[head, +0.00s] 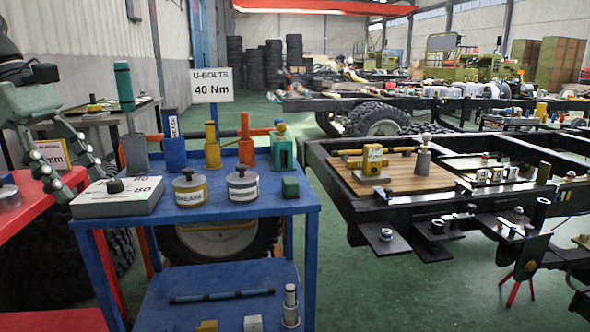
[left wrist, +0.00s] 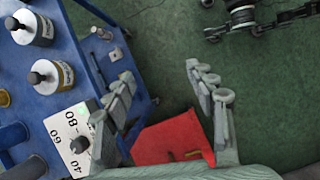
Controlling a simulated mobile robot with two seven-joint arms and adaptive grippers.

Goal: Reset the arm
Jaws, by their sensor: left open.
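My left gripper (head: 80,178) is at the left of the head view, with its fingers pointing down and spread. It hangs by the left edge of the blue cart (head: 245,214), near a grey-white box with a black knob (head: 118,196). In the left wrist view the gripper (left wrist: 160,76) is open and empty, with green floor (left wrist: 165,50) between its fingertips. The grey-white box (left wrist: 75,130) shows there beside the left finger, partly hidden. Most of the left arm is out of frame. My right gripper is in neither view.
The cart carries weights such as a yellow-banded one (head: 190,188), a blue block (head: 173,140) and a green block (head: 290,187). A red surface (head: 40,200) lies at far left. A black chassis frame (head: 330,175) stands right, with green floor (head: 340,285) between.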

